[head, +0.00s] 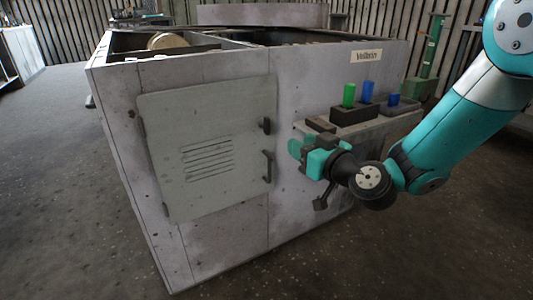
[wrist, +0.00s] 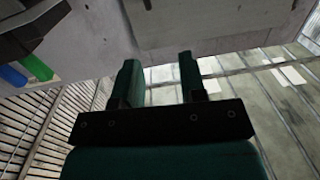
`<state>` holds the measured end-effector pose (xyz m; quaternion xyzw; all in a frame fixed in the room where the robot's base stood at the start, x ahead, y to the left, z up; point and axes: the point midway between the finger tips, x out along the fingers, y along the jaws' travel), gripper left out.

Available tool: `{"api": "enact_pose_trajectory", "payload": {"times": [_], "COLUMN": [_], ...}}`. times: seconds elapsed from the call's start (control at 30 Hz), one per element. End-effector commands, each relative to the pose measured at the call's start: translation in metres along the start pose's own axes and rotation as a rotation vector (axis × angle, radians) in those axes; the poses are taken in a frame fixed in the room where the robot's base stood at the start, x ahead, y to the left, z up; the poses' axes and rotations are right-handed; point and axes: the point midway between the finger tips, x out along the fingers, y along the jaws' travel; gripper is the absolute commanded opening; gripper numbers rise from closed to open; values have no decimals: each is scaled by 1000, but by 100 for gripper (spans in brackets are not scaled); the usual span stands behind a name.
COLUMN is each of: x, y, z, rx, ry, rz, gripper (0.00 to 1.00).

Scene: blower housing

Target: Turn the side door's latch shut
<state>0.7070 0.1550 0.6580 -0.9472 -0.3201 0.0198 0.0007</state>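The side door (head: 208,150) is a grey-green panel with louvres on the housing's front wall; it looks flush with the wall. On its right edge are a small dark fitting (head: 265,125), which looks like the latch, and a dark bar handle (head: 268,167) below it. The latch's exact angle is too small to tell. My gripper (head: 300,154) is right of the door's edge, in front of the wall and apart from both fittings. In the wrist view its two green fingers (wrist: 160,80) stand apart with nothing between them.
The grey housing (head: 305,85) has an open top. A shelf (head: 385,128) juts from its wall to the right, behind my gripper, carrying a green peg (head: 349,95) and blue pegs (head: 367,92) in dark blocks. The floor (head: 400,250) in front is clear.

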Motion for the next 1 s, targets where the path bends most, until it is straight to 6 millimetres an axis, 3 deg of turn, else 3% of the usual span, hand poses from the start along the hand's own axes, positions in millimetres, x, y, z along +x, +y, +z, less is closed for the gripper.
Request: {"api": "enact_pose_trajectory", "payload": {"times": [0.03, 0.1, 0.33, 0.8, 1.0], "x": [3, 4, 26, 129, 162], "y": [5, 9, 11, 18, 20], "z": [18, 23, 16, 20, 19], "rx": [-2, -8, -14, -13, -12], "ry": [14, 29, 39, 40, 39], "rz": [23, 45, 56, 57, 58], "gripper": [38, 38, 38, 38, 38]}}
